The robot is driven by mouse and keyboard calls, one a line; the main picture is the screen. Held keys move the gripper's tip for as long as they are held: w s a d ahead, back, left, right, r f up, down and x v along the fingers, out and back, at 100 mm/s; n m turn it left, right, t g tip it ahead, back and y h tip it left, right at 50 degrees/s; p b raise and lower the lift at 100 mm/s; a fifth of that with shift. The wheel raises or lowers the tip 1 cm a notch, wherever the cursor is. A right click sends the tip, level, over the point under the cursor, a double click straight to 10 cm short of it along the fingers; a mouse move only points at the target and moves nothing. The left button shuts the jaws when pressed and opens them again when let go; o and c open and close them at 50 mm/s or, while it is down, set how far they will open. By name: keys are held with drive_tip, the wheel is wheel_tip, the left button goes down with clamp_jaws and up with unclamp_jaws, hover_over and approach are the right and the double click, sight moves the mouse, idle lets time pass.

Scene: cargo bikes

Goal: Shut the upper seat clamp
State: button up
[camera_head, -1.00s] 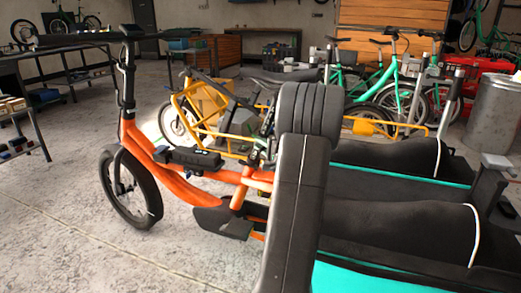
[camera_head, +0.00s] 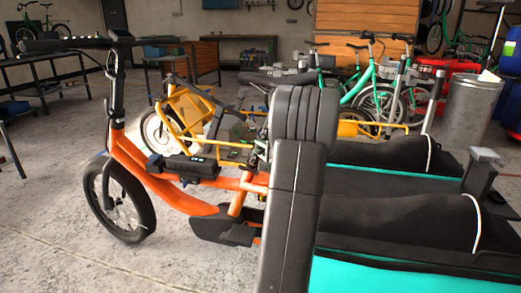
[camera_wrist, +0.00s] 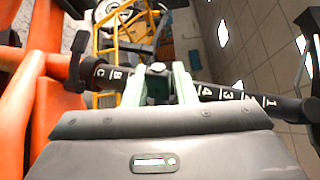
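In the wrist view, a dark seat post (camera_wrist: 232,95) crosses the picture, with letters on its left part and numbers on its right part. My gripper (camera_wrist: 160,84) is over the middle of the post, its two pale green fingers apart. A small grey and black part, which looks like the upper seat clamp (camera_wrist: 157,76), shows between the fingers. Its lever is mostly hidden, and I cannot tell if the fingers touch it. A black lever (camera_wrist: 78,52) stands out from the left end of the post. In the head view, my arm hides the seat post and gripper.
The orange bike (camera_head: 180,195) stands close in front of me, its frame also at the left of the wrist view. A yellow bike (camera_head: 182,112) and several green bikes (camera_head: 372,90) stand behind. A metal bin (camera_head: 470,108) is at the right. The floor (camera_head: 50,225) at left is open.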

drive_tip(key=shift+o, duration=0.8)
drive_tip(key=p+v, duration=0.2)
drive_tip(key=v, duration=1.1)
drive_tip(key=shift+s+d, duration=0.3)
drive_tip(key=shift+c, duration=0.5)
